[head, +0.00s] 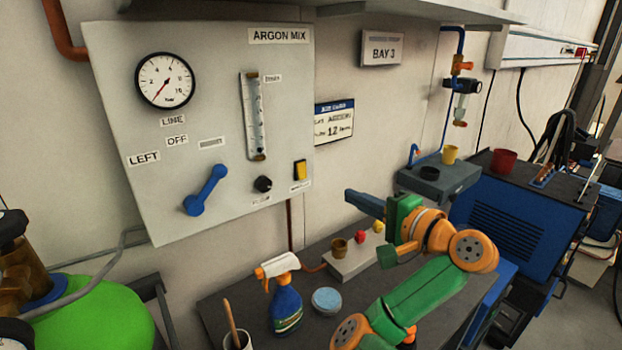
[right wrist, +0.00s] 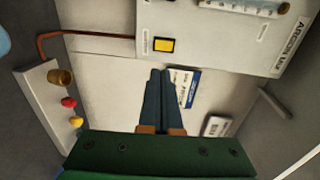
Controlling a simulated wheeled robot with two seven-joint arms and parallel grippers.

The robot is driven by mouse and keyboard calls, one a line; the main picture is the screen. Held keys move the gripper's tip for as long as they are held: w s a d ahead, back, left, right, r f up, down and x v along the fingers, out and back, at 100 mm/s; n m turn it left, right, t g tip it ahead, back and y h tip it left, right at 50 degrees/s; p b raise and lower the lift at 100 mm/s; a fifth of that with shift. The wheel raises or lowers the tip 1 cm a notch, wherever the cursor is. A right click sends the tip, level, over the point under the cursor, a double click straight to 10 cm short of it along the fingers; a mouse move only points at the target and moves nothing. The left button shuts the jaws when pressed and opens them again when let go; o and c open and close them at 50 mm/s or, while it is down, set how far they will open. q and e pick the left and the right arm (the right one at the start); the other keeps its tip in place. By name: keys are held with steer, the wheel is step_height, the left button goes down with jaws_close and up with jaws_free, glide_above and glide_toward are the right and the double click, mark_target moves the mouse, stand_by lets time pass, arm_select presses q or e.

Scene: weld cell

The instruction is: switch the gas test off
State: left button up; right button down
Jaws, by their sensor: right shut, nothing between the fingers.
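The grey argon mix panel (head: 220,100) is on the wall at the left of the head view. A yellow rocker switch (head: 300,170) in a dark frame sits at its lower right; the small label below it is too small to read. The switch also shows in the right wrist view (right wrist: 164,45), above and apart from the fingertips. I cannot tell which way it is tipped. My right gripper (head: 349,197) is shut and empty, to the right of the switch and a little lower. Its blue fingers (right wrist: 159,72) point toward the wall. My left gripper is not in view.
The panel also carries a blue lever (head: 205,190), a black knob (head: 263,184), a flow tube (head: 254,115) and a gauge (head: 165,80). Below stand a spray bottle (head: 284,300) and a pale strip with small coloured pieces (head: 350,262). The wall before the fingers is clear.

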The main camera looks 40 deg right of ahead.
steer(key=w+b, duration=0.1)
steer(key=w, duration=0.2)
steer(key=b, duration=0.5)
glide_toward(303, 176)
steer(key=w+p, duration=0.1)
steer(key=w, duration=0.1)
steer(key=w+p, duration=0.1)
steer(key=w, duration=0.1)
steer(key=w+p, duration=0.1)
steer(key=p, duration=0.1)
steer(key=shift+w+d, duration=0.3)
steer(key=shift+w, duration=0.1)
steer(key=shift+w+d+f, duration=0.1)
steer(key=shift+w+f, duration=0.15)
steer(key=shift+w, duration=0.2)
